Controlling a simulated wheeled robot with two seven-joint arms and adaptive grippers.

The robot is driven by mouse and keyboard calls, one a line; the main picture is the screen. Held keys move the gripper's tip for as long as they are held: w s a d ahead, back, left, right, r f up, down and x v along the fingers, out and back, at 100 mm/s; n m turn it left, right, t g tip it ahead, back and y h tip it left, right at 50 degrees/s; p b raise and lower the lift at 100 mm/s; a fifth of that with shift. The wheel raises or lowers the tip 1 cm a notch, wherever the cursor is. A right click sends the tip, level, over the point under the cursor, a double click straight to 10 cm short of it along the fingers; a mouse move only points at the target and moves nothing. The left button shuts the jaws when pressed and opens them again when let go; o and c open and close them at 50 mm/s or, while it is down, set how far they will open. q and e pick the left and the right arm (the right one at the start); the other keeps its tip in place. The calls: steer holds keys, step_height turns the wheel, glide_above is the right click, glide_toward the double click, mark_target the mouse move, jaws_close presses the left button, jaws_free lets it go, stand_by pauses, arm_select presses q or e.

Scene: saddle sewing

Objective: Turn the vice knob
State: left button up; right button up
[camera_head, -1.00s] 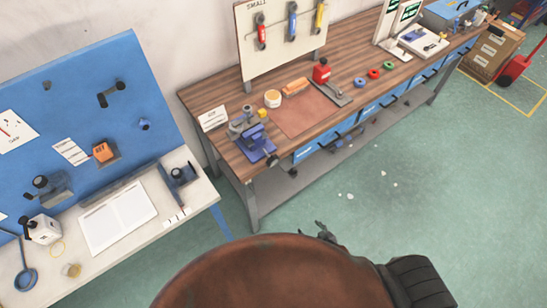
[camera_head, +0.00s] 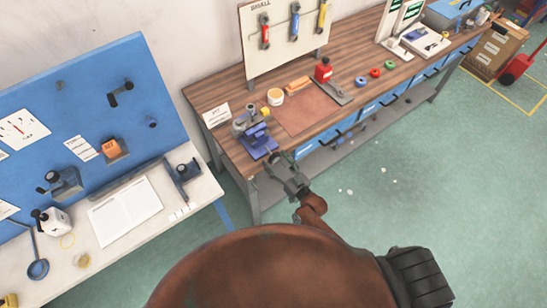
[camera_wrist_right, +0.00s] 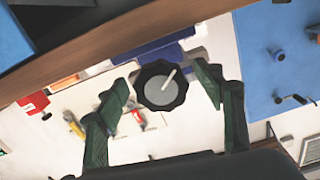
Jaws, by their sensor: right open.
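The blue vice (camera_head: 262,146) stands at the near left end of the wooden workbench, its front over the edge. My right gripper (camera_head: 279,163) is at the front of the vice, by the bench edge, and hides the knob in the head view. In the right wrist view, the black, lobed vice knob (camera_wrist_right: 151,96) with a light grey round face shows between the two dark green fingers of my right gripper (camera_wrist_right: 166,82). The fingers are open, one on each side of the knob, with a visible gap. My left gripper is not in view.
The workbench edge (camera_wrist_right: 150,38) runs close to my right gripper. A brown mat (camera_head: 308,112), a red bottle (camera_head: 323,73) and tape rolls (camera_head: 376,73) lie farther along the bench. A white table with a blue pegboard (camera_head: 90,110) stands to the left.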

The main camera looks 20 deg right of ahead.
steer(key=shift+x, duration=0.8)
steer(key=shift+c, duration=0.6)
steer(key=c, duration=1.1)
